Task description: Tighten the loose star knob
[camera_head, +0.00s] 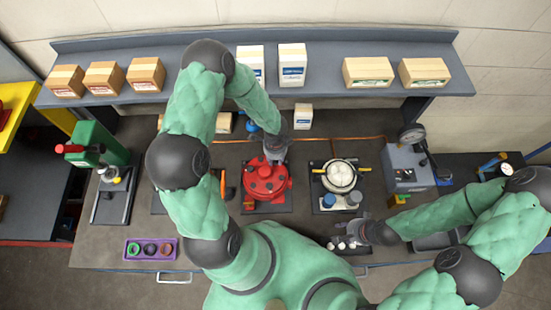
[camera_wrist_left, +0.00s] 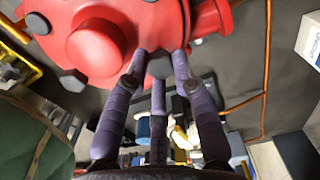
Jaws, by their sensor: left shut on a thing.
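A red round motor housing (camera_head: 262,185) stands on a dark plate at the middle of the bench. It fills the upper left of the left wrist view (camera_wrist_left: 100,45), with several dark knobs or bolt heads around its rim. My left gripper (camera_head: 274,158) reaches down to the housing's far side. In the left wrist view its three purple-grey fingers (camera_wrist_left: 160,75) are closed around one dark grey knob (camera_wrist_left: 160,65) at the rim. Whether this knob sits fully down is hidden. My right gripper (camera_head: 352,240) is low near the bench's front edge, beside small white pieces; its fingers are unclear.
A second unit with a white round top (camera_head: 341,176) stands right of the red housing. A grey box with a gauge (camera_head: 408,165) is further right. A purple tray (camera_head: 151,249) lies front left. A shelf (camera_head: 220,82) with cartons overhangs the back.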

